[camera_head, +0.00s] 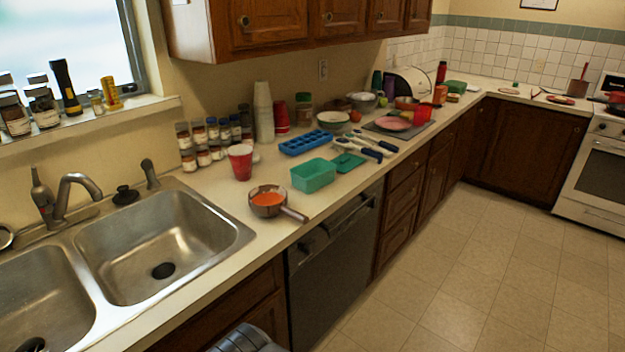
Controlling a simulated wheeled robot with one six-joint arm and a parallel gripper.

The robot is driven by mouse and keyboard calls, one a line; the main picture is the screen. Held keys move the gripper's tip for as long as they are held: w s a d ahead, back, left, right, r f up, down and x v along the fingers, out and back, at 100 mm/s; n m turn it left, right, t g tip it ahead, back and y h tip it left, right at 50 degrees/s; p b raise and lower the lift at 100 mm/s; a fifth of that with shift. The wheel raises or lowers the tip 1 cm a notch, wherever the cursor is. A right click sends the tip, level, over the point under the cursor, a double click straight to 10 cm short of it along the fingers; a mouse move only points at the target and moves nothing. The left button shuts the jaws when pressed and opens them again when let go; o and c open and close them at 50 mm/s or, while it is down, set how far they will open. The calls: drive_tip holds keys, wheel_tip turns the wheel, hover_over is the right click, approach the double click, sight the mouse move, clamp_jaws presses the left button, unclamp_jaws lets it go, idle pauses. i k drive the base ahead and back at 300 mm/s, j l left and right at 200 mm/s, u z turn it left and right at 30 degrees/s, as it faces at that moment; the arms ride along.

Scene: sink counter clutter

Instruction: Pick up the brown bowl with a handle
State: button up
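The brown bowl with a handle (267,210) stands upright on the counter, to the right of the sink and near the counter's front edge. Its inside shows orange. Its handle (295,215) points to the right and toward the front edge. My gripper's fingers do not show in this view. A grey rounded part at the bottom edge may be mine, but I cannot tell whether it belongs to the arm.
A red cup (240,161) stands behind the bowl. A teal container (313,176) is to its right, with a blue tray (305,143) behind. Spice jars (188,160) stand near the wall. The double sink (165,240) is left. Counter space directly around the bowl is clear.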

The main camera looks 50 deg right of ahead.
sight(266, 201)
drive_tip(key=i+l+z, duration=0.25)
drive_tip(key=l+z, duration=0.15)
drive_tip(key=i+l+z, duration=0.35)
drive_tip(key=l, duration=0.15)
drive_tip(key=i+l+z, duration=0.25)
drive_tip(key=l+z, duration=0.15)
